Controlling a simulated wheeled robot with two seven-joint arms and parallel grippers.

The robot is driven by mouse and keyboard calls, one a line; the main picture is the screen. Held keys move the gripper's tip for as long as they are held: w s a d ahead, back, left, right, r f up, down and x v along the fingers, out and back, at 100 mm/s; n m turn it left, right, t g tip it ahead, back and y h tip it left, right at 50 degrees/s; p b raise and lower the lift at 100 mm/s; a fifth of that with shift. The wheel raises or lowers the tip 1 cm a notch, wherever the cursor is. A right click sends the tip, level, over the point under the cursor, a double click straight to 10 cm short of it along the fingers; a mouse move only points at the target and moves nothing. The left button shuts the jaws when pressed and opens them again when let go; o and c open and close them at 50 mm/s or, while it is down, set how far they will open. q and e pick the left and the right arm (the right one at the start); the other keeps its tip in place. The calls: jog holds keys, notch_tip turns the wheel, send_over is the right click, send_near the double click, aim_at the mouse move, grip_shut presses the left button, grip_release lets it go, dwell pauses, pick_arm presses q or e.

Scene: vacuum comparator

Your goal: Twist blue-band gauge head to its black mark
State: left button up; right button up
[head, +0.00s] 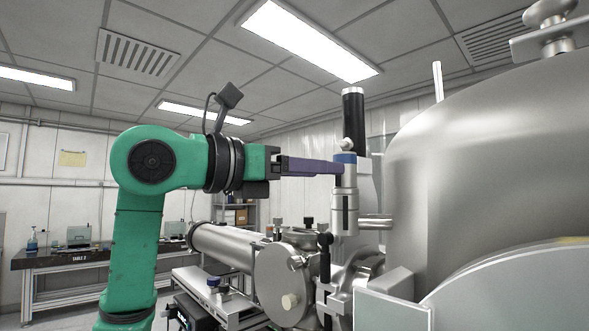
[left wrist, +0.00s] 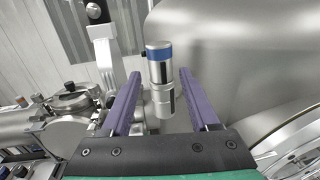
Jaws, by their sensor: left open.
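The blue-band gauge head (head: 346,157) is a silver upright cylinder with a blue ring near its top, standing beside the large tank. In the left wrist view, the gauge head (left wrist: 160,66) stands between my two purple fingers, with a visible gap on each side. My left gripper (head: 340,167) reaches in level from the left at about the band's height. The left wrist view shows this gripper (left wrist: 159,75) open and holding nothing. Small dark marks show on the silver body below the band, but I cannot tell which is the black mark. My right gripper is out of view.
The large steel tank (head: 470,170) fills the right side, close to the gauge. A black cylinder (head: 353,120) rises above or behind the gauge head. Flanges and a horizontal tube (head: 228,243) lie below. A workbench (head: 80,256) stands far left.

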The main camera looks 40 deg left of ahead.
aim_at(355, 174)
pick_arm(q)
jog(key=x, duration=0.8)
jog(key=shift+f+p, duration=0.15)
jog(key=shift+p, duration=0.25)
jog(key=shift+w+d, duration=0.2)
jog(key=shift+w, duration=0.35)
jog(key=shift+w+d, duration=0.1)
jog(key=shift+w, duration=0.3)
jog(key=shift+s, duration=0.15)
grip_shut()
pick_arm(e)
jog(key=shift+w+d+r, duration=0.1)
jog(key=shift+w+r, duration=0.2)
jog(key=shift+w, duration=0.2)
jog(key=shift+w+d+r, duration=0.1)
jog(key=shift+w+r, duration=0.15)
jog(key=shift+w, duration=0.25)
pick_arm(q)
jog(key=shift+y, duration=0.3)
